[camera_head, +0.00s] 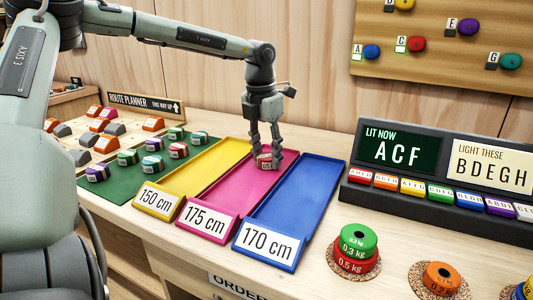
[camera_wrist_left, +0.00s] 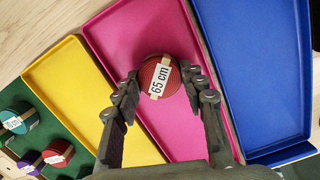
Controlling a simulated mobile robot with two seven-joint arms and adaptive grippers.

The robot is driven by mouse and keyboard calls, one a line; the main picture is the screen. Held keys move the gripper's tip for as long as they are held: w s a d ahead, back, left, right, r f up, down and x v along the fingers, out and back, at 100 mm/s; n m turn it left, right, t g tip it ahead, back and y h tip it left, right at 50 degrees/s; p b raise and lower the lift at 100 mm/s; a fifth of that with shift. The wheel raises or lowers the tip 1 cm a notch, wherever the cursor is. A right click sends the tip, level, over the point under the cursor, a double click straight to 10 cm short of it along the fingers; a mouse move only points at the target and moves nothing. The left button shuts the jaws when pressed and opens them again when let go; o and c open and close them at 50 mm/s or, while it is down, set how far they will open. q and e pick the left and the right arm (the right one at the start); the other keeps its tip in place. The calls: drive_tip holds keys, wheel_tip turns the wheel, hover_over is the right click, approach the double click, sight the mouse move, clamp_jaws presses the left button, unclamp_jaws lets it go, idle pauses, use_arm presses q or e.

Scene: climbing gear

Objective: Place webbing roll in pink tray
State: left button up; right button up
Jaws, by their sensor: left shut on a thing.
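The webbing roll (camera_wrist_left: 172,72) is red with a tan band and a white label that reads "65 cm" in the left wrist view. It sits within the outline of the pink tray (camera_wrist_left: 113,32), toward its far part; whether it touches the tray floor I cannot tell. My left gripper (camera_wrist_left: 158,88) is shut on this roll, with a finger on each side. In the head view the left gripper (camera_head: 266,160) points down over the pink tray (camera_head: 228,204), which is labelled 175 cm, and the roll (camera_head: 264,161) shows between the fingertips. My right gripper is not in view.
A yellow tray (camera_head: 192,176) marked 150 cm and a blue tray (camera_head: 300,207) marked 170 cm flank the pink one. Several other rolls lie on a green mat (camera_head: 120,190) at left. Stacked weight discs (camera_head: 355,248) and a lit sign board (camera_head: 400,150) stand at right.

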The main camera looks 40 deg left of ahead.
sight(263, 158)
use_arm(q)
drive_tip(key=o, duration=0.9)
drive_tip(key=shift+o, duration=1.3)
drive_tip(key=shift+r, duration=0.1)
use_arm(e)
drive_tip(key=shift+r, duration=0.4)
use_arm(q)
wheel_tip(263, 158, up, 2)
wheel_tip(263, 158, up, 10)
drive_tip(key=s, duration=0.1)
drive_tip(key=shift+s+d, duration=0.15)
drive_tip(key=shift+s, duration=0.1)
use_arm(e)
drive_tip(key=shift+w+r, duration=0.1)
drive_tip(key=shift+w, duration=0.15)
